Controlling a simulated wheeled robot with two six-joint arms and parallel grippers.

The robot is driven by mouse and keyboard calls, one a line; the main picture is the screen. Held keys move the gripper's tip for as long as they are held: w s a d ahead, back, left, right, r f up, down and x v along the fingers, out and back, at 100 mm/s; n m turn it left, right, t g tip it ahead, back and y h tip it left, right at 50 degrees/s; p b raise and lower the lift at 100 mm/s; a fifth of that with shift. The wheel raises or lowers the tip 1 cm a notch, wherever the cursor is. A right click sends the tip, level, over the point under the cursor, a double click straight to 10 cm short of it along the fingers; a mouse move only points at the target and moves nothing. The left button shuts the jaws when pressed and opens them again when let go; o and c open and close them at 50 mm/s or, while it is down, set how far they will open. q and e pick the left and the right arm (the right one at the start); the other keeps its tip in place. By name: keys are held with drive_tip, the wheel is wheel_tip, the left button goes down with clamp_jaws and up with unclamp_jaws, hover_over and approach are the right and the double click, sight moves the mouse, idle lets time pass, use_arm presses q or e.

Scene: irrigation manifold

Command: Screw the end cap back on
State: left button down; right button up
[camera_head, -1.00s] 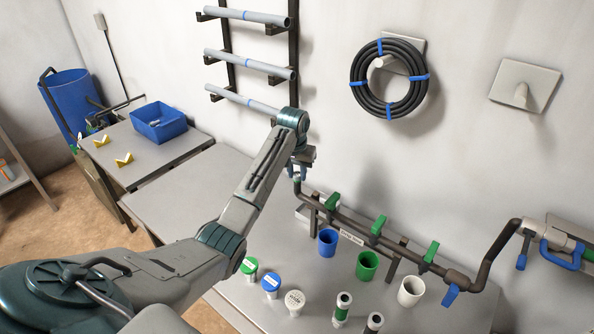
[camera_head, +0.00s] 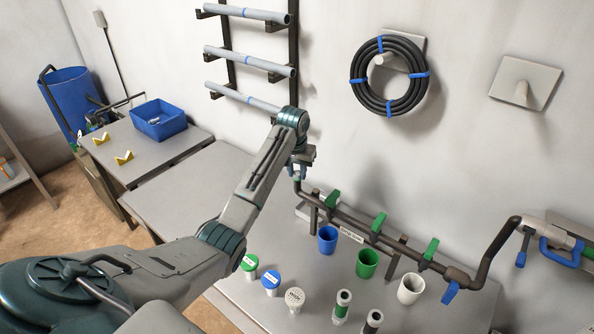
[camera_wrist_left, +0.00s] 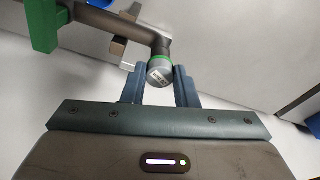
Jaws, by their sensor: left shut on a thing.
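The end cap (camera_wrist_left: 159,73) is a grey round cap with a marked face. My left gripper (camera_head: 298,178) is at the left end of the manifold (camera_head: 345,228). In the left wrist view its two blue-grey fingers (camera_wrist_left: 160,77) are shut on the cap, one on each side. I cannot tell how far the cap is threaded on. My right gripper is not in view.
Green valve handles (camera_head: 378,222) rise along the manifold. Blue (camera_head: 327,240), green (camera_head: 367,264) and white (camera_head: 410,289) cups stand in front, with several lidded pots and tubes nearer. The bench's left part (camera_head: 180,195) is clear. A hose coil (camera_head: 355,75) hangs on the wall.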

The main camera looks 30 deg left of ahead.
use_arm(q)
drive_tip(key=m, duration=0.4)
drive_tip(key=shift+h, duration=0.3)
drive_tip(key=shift+m, duration=0.3)
drive_tip(key=shift+w, duration=0.1)
drive_tip(key=m, duration=0.3)
drive_tip(key=shift+a+r+h, duration=0.1)
drive_tip(key=shift+r+h, duration=0.05)
drive_tip(key=shift+h, duration=0.15)
drive_tip(key=shift+w+m, duration=0.1)
drive_tip(key=shift+m, duration=0.7)
drive_tip(key=shift+m, duration=0.9)
drive_tip(key=shift+w+m+g+h, duration=0.1)
drive_tip(key=shift+m+g+h, duration=0.25)
drive_tip(key=shift+m, duration=1.05)
